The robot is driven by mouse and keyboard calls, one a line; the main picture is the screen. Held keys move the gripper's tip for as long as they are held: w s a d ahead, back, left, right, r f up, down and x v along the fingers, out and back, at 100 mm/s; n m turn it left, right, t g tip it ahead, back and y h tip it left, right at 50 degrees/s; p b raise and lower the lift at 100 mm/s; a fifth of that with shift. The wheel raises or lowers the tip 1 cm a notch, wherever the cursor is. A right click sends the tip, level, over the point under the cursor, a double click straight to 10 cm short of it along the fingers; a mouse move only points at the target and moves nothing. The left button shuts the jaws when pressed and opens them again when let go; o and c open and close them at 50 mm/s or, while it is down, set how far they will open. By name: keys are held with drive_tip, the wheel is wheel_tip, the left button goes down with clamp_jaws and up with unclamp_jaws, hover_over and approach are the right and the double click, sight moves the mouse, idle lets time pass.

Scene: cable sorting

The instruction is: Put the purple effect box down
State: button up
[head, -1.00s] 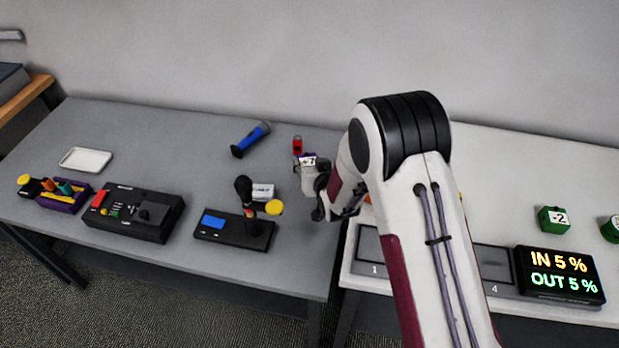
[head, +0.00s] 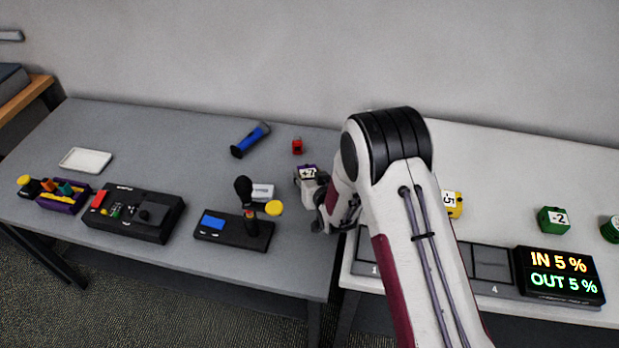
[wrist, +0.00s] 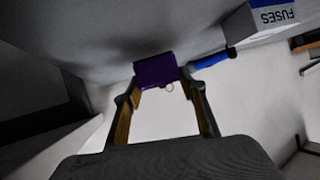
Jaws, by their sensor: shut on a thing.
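The purple effect box (head: 308,171) shows a white "+7" label and is at the right end of the grey table in the head view. My gripper (head: 311,183) is shut on it. In the wrist view the purple box (wrist: 156,70) sits between the two fingertips of my gripper (wrist: 157,88). I cannot tell whether its underside touches the table.
A red block (head: 297,146) stands behind the held box. A blue flashlight (head: 251,139) lies farther back. A green "-2" block (head: 553,220) stands on the white table.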

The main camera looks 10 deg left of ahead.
drive_tip(key=shift+f, duration=0.65)
drive_tip(key=o, duration=1.6)
drive_tip(key=shift+f, duration=0.15)
drive_tip(key=shift+v, duration=1.6)
wheel_tip(320, 180, up, 7)
